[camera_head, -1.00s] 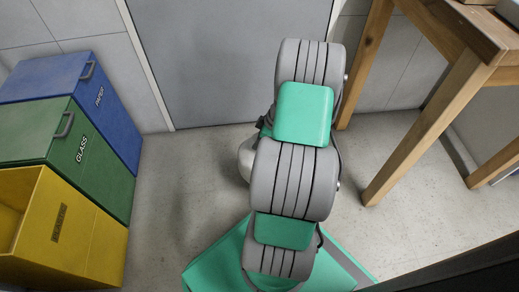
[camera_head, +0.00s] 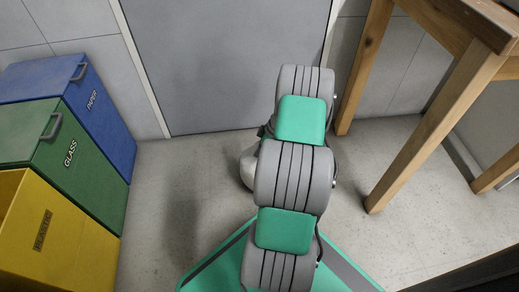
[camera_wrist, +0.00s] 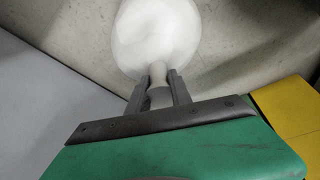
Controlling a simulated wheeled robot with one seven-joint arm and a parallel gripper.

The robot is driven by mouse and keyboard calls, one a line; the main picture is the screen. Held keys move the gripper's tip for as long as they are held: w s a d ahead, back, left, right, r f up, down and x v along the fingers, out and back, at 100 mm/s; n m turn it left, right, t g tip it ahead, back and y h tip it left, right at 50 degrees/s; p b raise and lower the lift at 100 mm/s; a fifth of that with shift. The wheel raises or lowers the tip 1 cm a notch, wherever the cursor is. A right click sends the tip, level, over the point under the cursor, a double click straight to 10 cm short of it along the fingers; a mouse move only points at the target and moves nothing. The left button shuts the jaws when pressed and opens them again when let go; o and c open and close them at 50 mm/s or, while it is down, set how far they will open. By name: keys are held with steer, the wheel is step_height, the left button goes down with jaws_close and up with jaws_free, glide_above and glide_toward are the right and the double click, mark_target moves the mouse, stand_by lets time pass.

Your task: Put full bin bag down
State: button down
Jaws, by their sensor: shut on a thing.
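The full bin bag (camera_wrist: 155,35) is a white, rounded bundle at the top of the wrist view, with its narrow neck between my fingers. My gripper (camera_wrist: 160,72) is shut on that neck. The floor shows around the bag, and I cannot tell whether the bag touches it. In the head view my arm hides the gripper. A pale rounded shape (camera_head: 247,168) shows just left of the arm, but I cannot tell whether it is the bag.
A blue paper bin (camera_head: 95,105), a green glass bin (camera_head: 75,150) and an open yellow bin (camera_head: 60,240) stand in a row at the left. A grey door (camera_head: 220,60) is behind. A wooden table (camera_head: 440,120) stands at the right. Bare floor (camera_head: 165,200) lies between bins and arm.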

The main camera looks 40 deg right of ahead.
steer(key=c, duration=1.2)
jaws_free()
steer(key=shift+o, duration=0.2)
steer(key=p+v, duration=0.5)
steer(key=v, duration=0.7)
steer(key=w+a+r+m+g+h, duration=0.15)
steer(key=w+a+r, duration=0.25)
steer(key=a+r, duration=0.95)
steer(key=s+a+r+m, duration=0.2)
steer(key=s+a, duration=0.4)
steer(key=a, duration=0.4)
steer(key=s+a+r+m, duration=0.3)
steer(key=s+a, duration=0.3)
steer(key=a, duration=0.4)
steer(key=shift+s+a+r+h, duration=0.2)
steer(key=shift+a+r+h, duration=0.05)
steer(key=shift+r+h, duration=0.25)
